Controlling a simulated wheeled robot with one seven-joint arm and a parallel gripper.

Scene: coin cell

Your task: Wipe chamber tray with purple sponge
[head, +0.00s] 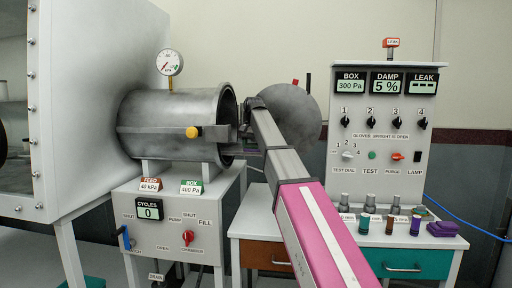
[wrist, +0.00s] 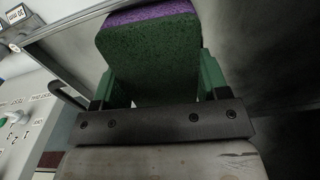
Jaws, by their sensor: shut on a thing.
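In the wrist view my gripper (wrist: 158,85) is shut on a sponge (wrist: 150,60), with its green fingers on either side. The sponge's dark green face is toward the camera and its purple layer (wrist: 150,14) shows along the top edge. In the head view my arm reaches to the open mouth of the grey cylindrical chamber (head: 170,112).
The round chamber door (head: 292,112) stands open behind my arm. A gauge (head: 170,63) tops the chamber. A control panel (head: 382,135) stands right. Several small bottles and a purple item (head: 442,229) lie on the bench (head: 245,222). A large white box (head: 100,100) stands left.

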